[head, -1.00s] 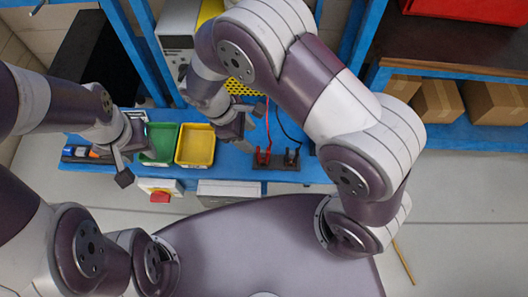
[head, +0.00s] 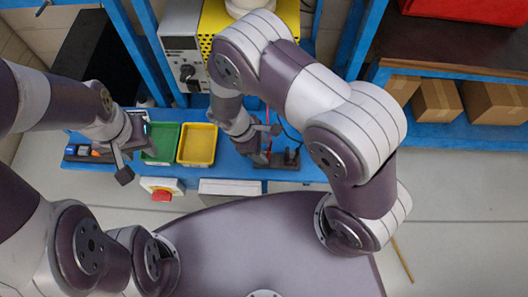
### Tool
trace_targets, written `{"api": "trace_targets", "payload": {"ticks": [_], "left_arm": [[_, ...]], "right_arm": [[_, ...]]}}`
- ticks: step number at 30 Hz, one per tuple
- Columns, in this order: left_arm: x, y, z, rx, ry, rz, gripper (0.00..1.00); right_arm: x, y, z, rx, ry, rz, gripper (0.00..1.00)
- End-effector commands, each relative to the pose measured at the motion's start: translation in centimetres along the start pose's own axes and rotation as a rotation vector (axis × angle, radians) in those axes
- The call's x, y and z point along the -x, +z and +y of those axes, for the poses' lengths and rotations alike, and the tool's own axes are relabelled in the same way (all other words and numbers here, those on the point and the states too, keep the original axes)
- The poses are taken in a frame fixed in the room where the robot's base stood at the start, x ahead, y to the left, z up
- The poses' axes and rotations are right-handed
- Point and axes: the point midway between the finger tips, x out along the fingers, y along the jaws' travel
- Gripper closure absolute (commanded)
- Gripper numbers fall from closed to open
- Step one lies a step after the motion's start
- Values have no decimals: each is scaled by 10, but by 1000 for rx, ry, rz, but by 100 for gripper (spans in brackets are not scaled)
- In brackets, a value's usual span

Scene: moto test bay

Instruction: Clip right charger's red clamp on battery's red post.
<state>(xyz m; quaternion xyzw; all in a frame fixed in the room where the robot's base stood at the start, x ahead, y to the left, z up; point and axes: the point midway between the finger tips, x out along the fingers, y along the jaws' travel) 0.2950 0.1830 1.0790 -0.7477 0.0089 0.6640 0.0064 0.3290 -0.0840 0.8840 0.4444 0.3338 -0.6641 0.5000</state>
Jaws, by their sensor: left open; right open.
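The red clamp stands on a dark holder (head: 284,166) at the bench's front edge. My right gripper, in front of it, hides most of it. The black clamp (head: 291,155) stands beside it on the same holder. A red cable and a black cable run back toward a yellow perforated box (head: 291,14), which looks like the right charger. My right gripper (head: 268,145) is open, with its fingers around or just above the red clamp; I cannot tell which. My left gripper (head: 137,163) is open and empty near the green tray. I cannot make out the battery or its red post.
A green tray (head: 146,157) and a yellow tray (head: 181,160) sit on the blue bench left of my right gripper. A grey box with a knob (head: 184,72) stands behind them. A red button (head: 161,195) is on the bench front. Blue uprights flank the bench.

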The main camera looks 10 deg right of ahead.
Motion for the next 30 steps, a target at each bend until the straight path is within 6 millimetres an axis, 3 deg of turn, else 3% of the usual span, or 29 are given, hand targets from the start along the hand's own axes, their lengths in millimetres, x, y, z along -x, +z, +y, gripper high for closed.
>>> {"api": "trace_targets", "payload": {"ticks": [7,18,20,23,30], "left_arm": [[8,-1,0,0,0,0,57],[8,-1,0,0,0,0,57],[8,-1,0,0,0,0,57],[8,-1,0,0,0,0,57],[8,-1,0,0,0,0,57]], "right_arm": [[-33,2,2,0,-1,-2,45],[-36,1,2,0,0,0,45],[-36,1,2,0,0,0,61],[-36,1,2,0,0,0,94],[-36,1,2,0,0,0,97]]}}
